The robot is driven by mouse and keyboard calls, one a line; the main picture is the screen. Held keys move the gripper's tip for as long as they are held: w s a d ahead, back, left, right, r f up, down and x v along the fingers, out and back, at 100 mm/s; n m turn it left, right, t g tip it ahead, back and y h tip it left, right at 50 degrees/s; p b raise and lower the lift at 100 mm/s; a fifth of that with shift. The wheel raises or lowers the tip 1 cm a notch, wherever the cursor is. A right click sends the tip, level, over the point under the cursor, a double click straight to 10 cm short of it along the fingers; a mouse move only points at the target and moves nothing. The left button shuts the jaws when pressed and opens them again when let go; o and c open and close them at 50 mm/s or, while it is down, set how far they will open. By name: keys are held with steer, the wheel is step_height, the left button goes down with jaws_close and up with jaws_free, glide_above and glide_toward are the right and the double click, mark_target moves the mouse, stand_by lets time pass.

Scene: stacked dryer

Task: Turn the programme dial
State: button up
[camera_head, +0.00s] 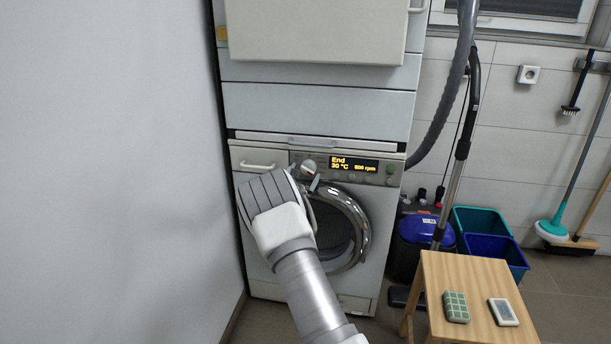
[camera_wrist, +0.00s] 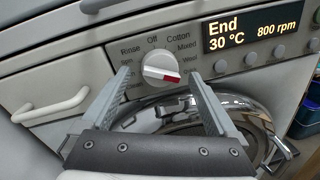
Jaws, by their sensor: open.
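The programme dial (camera_wrist: 161,68) is a round pale knob with a red and white pointer bar, on the washing machine's front panel. Its pointer aims to the right and slightly down. Labels around it include Rinse, Off, Cotton and Mixed. In the head view the dial (camera_head: 309,166) shows just above my gripper (camera_head: 304,182). In the wrist view my gripper (camera_wrist: 158,78) is open, with one finger on each side of the dial and nothing held. I cannot tell whether either finger touches it. The display (camera_wrist: 253,28) reads End, 30 °C, 800 rpm.
The detergent drawer handle (camera_wrist: 52,107) is left of the dial. The round chrome-rimmed door (camera_head: 340,228) is below it. Several small buttons (camera_wrist: 250,60) sit under the display. A wooden stool (camera_head: 470,290) stands at the right. A plain wall (camera_head: 110,170) closes off the left.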

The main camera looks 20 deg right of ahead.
steer(key=shift+x, duration=0.85)
steer(key=c, duration=1.3)
